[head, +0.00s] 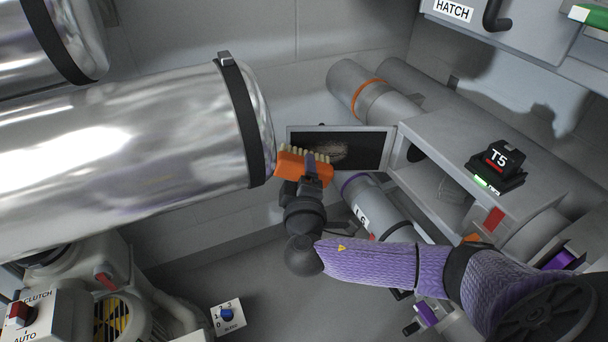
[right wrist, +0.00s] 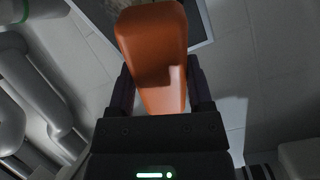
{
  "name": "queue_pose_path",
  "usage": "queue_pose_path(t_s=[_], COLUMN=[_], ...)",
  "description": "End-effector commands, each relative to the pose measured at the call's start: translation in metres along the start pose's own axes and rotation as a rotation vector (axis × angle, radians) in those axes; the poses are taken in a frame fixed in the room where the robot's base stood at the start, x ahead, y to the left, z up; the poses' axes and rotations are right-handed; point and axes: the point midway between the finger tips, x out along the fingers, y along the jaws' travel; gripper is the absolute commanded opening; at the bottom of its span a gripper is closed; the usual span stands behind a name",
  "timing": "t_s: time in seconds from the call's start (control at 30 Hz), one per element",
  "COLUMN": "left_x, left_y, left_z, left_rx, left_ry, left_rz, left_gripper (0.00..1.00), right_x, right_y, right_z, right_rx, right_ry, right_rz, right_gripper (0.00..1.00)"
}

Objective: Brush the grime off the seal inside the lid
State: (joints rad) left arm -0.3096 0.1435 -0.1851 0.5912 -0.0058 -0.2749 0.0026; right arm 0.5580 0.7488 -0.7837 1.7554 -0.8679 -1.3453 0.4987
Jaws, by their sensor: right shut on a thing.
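An orange brush (head: 290,165) with pale bristles along its top is held in my right gripper (head: 313,170). The right wrist view shows the orange brush body (right wrist: 152,45) between the two dark fingers. A grey-framed panel with a dark inner face, apparently the lid (head: 372,147), hangs open just behind the brush. A pale, mottled patch of what looks like grime (head: 336,152) shows on its dark face. The brush overlaps the lid's left part in the head view; I cannot tell whether the bristles touch it. The seal is not clearly distinguishable. My left gripper is out of view.
A large shiny cylinder (head: 120,140) with a black band fills the left, close beside the brush. Grey tubes (head: 375,205) and a shelf with a T5 device (head: 497,160) stand at right. A machine with a clutch switch (head: 20,312) is lower left. The floor below is mostly clear.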

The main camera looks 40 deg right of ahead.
Motion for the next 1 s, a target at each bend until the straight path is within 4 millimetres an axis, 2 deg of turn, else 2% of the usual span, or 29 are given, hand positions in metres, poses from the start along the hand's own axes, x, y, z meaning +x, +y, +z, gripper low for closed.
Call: queue_pose_path(t_s=[0.47,0.83,1.0], left_x=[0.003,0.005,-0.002], left_y=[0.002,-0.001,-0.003], left_z=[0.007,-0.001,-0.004], left_rx=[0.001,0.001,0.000], left_ry=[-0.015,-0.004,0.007], left_rz=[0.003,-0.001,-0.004], left_gripper=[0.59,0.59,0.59], right_x=[0.010,0.016,0.015], right_y=[0.000,0.000,0.009], right_z=[0.000,0.000,0.015], right_rx=[0.000,0.001,-0.001], right_ry=[0.000,0.000,-0.002], right_rz=[0.001,0.001,0.001], right_gripper=[0.19,0.19,0.19])
